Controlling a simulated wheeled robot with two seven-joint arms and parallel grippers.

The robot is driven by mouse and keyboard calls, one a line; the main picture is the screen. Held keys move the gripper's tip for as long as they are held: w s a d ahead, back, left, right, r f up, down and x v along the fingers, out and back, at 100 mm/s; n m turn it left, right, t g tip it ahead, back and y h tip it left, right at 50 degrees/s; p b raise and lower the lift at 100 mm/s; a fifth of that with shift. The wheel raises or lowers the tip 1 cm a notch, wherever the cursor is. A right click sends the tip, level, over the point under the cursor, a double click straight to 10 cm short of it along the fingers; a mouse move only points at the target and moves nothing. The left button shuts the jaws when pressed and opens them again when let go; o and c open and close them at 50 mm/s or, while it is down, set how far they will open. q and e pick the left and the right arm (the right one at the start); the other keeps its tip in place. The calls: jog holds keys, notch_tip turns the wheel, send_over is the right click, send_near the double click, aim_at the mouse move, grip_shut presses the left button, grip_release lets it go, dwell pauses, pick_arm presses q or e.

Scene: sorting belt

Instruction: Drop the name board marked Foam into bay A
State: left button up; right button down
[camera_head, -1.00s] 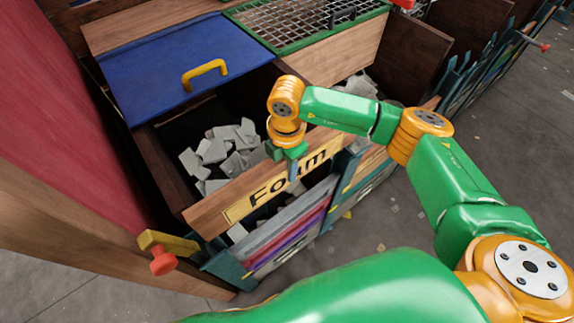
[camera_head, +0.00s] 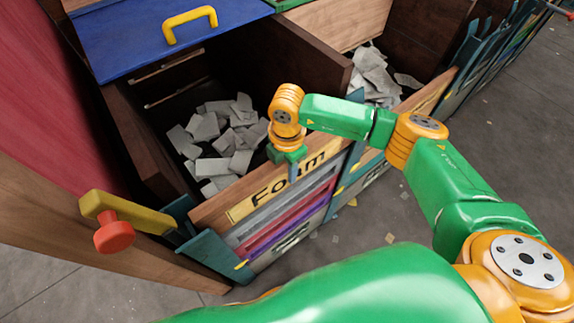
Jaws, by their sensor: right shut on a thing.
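The wooden name board with the yellow label Foam (camera_head: 257,201) stands across the front of the left bay, its label facing outward. My right gripper (camera_head: 292,170) is shut on the board's top edge, right of its middle, and hides part of the lettering. The board's lower edge is close above a stack of grey, purple and red panels (camera_head: 290,210). Teal brackets (camera_head: 212,256) stand at the front corners; I cannot tell whether the board is seated in them. No letter A can be read on this bay. My left gripper is not in view.
Grey chunks (camera_head: 222,135) fill the bay behind the board. A blue lid with a yellow handle (camera_head: 190,22) lies at the back. A yellow bar with a red knob (camera_head: 114,236) juts out at the left. A second bay (camera_head: 375,75) stands to the right.

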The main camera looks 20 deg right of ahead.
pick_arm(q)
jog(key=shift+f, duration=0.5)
pick_arm(e)
jog(key=shift+f, duration=0.55)
jog(key=shift+f+b, duration=0.5)
jog(key=shift+f, duration=0.15)
jog(key=c, duration=1)
grip_release()
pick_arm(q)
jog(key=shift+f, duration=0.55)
pick_arm(e)
jog(key=o, duration=0.5)
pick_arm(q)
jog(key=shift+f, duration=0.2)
pick_arm(e)
notch_tip(320, 180, up, 7)
jog(key=shift+r, duration=0.1)
